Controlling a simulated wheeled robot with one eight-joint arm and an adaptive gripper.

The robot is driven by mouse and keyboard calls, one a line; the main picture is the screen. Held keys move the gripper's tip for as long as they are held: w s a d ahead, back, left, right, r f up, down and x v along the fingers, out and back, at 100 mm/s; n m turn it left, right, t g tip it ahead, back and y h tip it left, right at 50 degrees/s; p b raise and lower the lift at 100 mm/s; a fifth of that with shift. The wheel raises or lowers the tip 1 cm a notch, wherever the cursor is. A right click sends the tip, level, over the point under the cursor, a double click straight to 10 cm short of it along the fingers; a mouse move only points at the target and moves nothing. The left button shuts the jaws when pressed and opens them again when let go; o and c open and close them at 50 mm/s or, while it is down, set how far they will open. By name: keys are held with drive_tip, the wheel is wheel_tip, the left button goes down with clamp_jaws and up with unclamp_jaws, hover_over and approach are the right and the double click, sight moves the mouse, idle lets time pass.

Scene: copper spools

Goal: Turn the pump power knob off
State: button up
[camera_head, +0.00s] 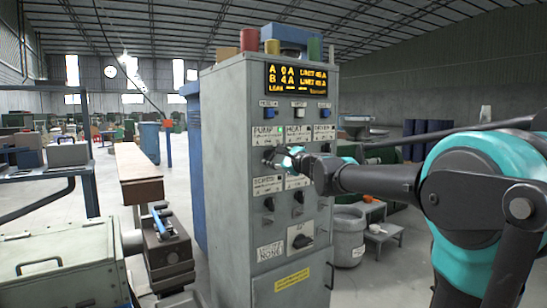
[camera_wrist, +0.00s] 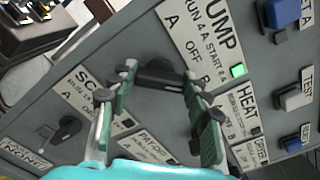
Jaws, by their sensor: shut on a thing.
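The grey control cabinet (camera_head: 236,110) stands in the middle of the head view. Its PUMP label (camera_head: 268,135) is at upper left of the panel, marked A, OFF and B in the wrist view (camera_wrist: 200,45). The dark pump knob (camera_wrist: 160,74) sits below that label, between the fingertips of my gripper (camera_wrist: 158,84). My gripper is shut on the knob, with green-padded fingers on either side. A green light (camera_wrist: 238,70) glows beside the label. In the head view my gripper (camera_head: 279,158) reaches in from the right and partly hides the knob.
A lit display (camera_head: 298,79) is above the panel's push buttons. The HEAT label (camera_wrist: 250,105) and SCREEN knob (camera_wrist: 66,130) lie close to my fingers. A bench with a vise (camera_head: 165,240) stands left of the cabinet, a grey bin (camera_head: 349,238) right.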

drive_tip(key=n, duration=0.4)
drive_tip(key=shift+n, duration=0.3)
drive_tip(key=shift+f+n, duration=0.1)
drive_tip(key=shift+n, duration=1.9)
drive_tip(key=o, duration=1.2)
drive_tip(key=shift+c, duration=0.2)
drive_tip(key=shift+s, duration=0.1)
